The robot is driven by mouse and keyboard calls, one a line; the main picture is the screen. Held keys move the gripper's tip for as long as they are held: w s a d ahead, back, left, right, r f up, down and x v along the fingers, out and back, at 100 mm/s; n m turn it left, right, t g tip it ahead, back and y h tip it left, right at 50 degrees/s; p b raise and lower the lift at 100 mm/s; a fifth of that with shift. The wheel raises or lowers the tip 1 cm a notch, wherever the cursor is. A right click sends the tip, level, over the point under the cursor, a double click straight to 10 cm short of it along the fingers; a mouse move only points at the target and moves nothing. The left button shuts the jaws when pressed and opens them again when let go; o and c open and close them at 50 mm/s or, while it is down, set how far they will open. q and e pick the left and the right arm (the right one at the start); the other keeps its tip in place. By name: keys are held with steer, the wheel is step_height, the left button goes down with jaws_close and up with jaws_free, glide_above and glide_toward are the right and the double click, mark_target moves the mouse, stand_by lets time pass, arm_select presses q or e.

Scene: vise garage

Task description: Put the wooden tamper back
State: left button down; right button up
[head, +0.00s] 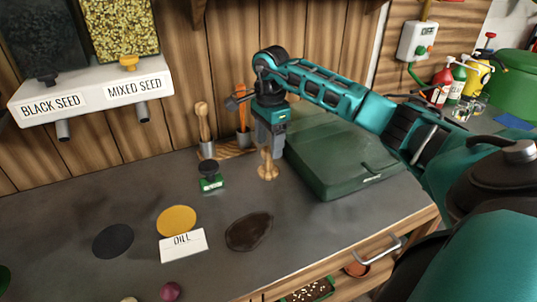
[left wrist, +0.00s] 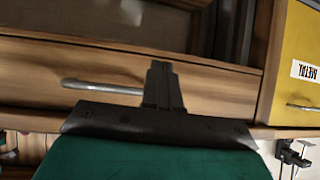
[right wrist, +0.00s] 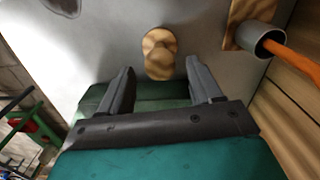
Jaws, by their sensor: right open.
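The wooden tamper (head: 267,171) stands upright on the grey workbench, just below my right gripper (head: 269,146) in the head view. In the right wrist view the tamper (right wrist: 158,55) lies ahead of the two spread fingertips of that gripper (right wrist: 162,75), roughly midway between them. The right gripper is open and empty; whether a finger touches the tamper is hard to tell. My left gripper (left wrist: 162,85) has its fingers together with nothing visible between them, in front of a wooden drawer. It is outside the head view.
Behind the gripper, a wooden rack (head: 237,153) with metal cups holds a wooden-handled tool (head: 203,123) and an orange-handled tool (head: 242,112). A green case (head: 340,158) lies close on the right. A small green-and-black item (head: 210,178) and a DILL card (head: 183,245) are left of the tamper.

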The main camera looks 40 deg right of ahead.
step_height(320, 180, up, 7)
steer(key=shift+f, duration=0.15)
stand_by(0.6)
